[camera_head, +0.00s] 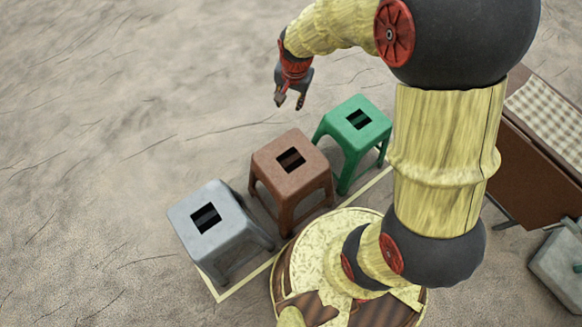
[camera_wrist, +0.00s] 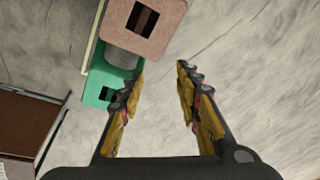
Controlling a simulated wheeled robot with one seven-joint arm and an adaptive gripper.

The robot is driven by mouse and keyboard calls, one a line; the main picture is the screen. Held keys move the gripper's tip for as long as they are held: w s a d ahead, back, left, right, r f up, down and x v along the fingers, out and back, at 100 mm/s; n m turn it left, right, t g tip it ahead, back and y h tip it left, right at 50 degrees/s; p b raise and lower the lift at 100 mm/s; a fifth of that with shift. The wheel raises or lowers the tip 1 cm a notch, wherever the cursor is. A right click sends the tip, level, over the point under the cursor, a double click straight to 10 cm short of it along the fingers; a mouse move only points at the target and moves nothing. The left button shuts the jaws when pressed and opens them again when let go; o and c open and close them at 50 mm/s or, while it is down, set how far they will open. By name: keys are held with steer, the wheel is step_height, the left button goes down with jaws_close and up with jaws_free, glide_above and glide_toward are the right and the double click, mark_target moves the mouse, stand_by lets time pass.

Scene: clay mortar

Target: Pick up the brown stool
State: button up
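The brown stool (camera_head: 278,166) stands upright in the head view, between a grey stool and a green stool. Its square seat has a dark rectangular slot. In the wrist view the brown stool (camera_wrist: 170,32) shows at the top, cut off by the frame edge, with the slot visible. My gripper (camera_head: 289,101) hangs above and behind the stools, apart from the brown one. In the wrist view my gripper (camera_wrist: 160,80) has its two fingers spread with bare ground between the tips. It holds nothing.
The grey stool (camera_head: 190,215) is left of the brown one, and the green stool (camera_head: 370,112) is to its right, close by. A brown table (camera_head: 540,165) with a checked cloth (camera_head: 550,105) stands at right. A grey box (camera_head: 556,262) lies below it. Ground at left and behind is clear.

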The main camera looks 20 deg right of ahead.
step_height(320, 180, down, 18)
steer(key=w+m+g, duration=0.1)
steer(key=w+m, duration=0.1)
steer(key=m, duration=0.1)
steer(key=m+g+b, duration=0.1)
steer(key=m+b, duration=0.1)
steer(key=m, duration=0.1)
glide_above(291, 160)
step_height(291, 160, down, 16)
steer(key=shift+a+f, duration=0.15)
steer(key=shift+f, duration=0.05)
step_height(291, 160, down, 6)
steer(key=b, duration=0.2)
steer(key=shift+b, duration=0.35)
steer(key=shift+r, duration=0.1)
steer(key=shift+c, duration=0.3)
steer(key=c, duration=0.7)
steer(key=shift+w, duration=0.1)
jaws_close()
